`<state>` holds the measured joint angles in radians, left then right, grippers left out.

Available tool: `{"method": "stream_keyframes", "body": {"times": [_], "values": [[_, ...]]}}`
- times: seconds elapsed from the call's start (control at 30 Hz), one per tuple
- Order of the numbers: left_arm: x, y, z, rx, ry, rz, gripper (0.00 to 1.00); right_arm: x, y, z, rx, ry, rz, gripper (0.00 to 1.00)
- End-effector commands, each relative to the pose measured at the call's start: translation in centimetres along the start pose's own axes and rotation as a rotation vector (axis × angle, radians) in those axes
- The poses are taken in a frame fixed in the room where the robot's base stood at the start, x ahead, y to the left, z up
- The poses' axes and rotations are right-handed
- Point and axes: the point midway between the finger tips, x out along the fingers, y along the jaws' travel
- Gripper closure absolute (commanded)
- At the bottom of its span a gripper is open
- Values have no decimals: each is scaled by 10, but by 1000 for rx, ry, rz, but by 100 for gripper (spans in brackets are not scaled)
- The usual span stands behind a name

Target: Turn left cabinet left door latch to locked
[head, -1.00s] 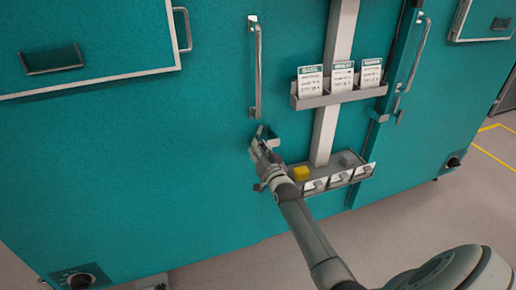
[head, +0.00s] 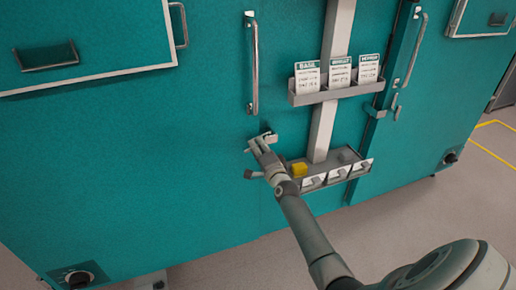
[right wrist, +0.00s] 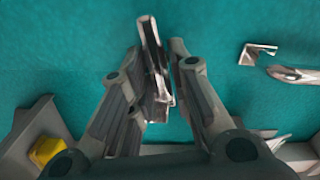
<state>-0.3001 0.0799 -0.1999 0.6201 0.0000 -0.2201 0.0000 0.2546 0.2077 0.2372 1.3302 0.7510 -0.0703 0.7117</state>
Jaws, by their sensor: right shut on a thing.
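The left cabinet's teal door (head: 130,160) fills the left of the head view. Its latch is a small metal lever below the vertical door handle (head: 254,70). In the right wrist view the latch (right wrist: 151,42) stands between the fingers. My right gripper (head: 260,143) is shut on the latch, close to the door front; the fingers (right wrist: 158,65) show on both sides of it. The gripper hides part of the latch in the head view, so its exact angle is hard to tell. My left gripper is not in view.
Right of the latch, a grey post (head: 323,130) carries a card holder (head: 335,92) and a lower tray (head: 330,173) with a yellow block (head: 299,169). The tray is close to my right gripper. Another door handle (head: 417,50) stands further right. The floor (head: 420,205) in front looks clear.

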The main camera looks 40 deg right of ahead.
Motion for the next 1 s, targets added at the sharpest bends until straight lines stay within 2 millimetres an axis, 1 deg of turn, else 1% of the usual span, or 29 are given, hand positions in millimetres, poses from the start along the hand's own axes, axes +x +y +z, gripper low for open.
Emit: {"method": "stream_keyframes", "body": {"times": [0.2,0.4,0.63,1.0], "values": [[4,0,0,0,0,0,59,0,3,1,142,0,1,100],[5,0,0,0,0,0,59,0,4,1,220,-1,1,100],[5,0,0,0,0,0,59,0,4,1,259,-1,2,100],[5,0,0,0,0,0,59,0,4,1,263,-1,2,100]]}}
